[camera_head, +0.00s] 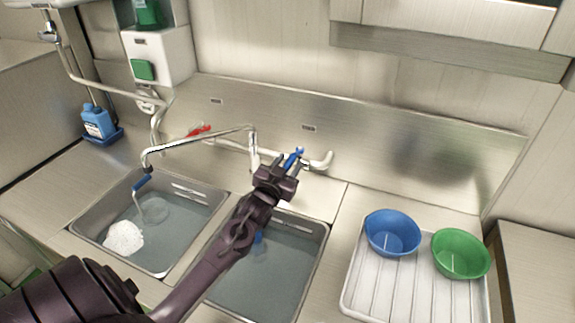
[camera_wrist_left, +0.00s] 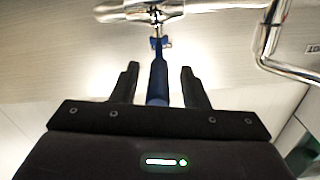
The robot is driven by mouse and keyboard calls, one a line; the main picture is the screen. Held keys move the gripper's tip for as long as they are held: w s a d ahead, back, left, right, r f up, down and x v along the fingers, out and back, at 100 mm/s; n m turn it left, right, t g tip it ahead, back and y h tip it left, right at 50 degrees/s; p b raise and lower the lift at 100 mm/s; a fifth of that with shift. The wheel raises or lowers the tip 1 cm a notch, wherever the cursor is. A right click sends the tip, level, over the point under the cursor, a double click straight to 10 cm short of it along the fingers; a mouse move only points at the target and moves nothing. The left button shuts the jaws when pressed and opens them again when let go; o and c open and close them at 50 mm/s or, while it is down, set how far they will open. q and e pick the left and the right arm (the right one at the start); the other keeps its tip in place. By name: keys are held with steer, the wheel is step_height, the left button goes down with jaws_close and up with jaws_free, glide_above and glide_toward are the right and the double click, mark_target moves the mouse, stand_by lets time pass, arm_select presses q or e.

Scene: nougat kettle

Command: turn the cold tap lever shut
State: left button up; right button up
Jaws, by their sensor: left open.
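The cold tap lever (camera_head: 294,157) is blue and sits at the right part of the wall tap, behind the right basin. In the left wrist view the blue lever (camera_wrist_left: 158,78) lies between my two fingers, with a gap visible on each side. My left gripper (camera_head: 287,163) is open around the lever; the left wrist view shows both dark fingers (camera_wrist_left: 160,72) apart. The red lever (camera_head: 199,131) is at the tap's left part. The spout (camera_head: 195,138) reaches left over the left basin, with a blue end and what looks like a thin stream below. My right gripper is not in view.
The left basin (camera_head: 215,197) holds water and a white foamy clump (camera_head: 124,238). My left arm crosses the right basin (camera_head: 318,240). A blue bowl (camera_head: 392,234) and a green bowl (camera_head: 461,254) stand on a white ribbed tray (camera_head: 375,290). A blue bottle (camera_head: 97,122) stands far left.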

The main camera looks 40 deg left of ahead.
arm_select(q)
steer(key=shift+s+f, duration=0.15)
steer(key=shift+s, duration=0.2)
steer(key=b+v, duration=0.2)
steer(key=v, duration=0.5)
steer(key=shift+s, duration=0.1)
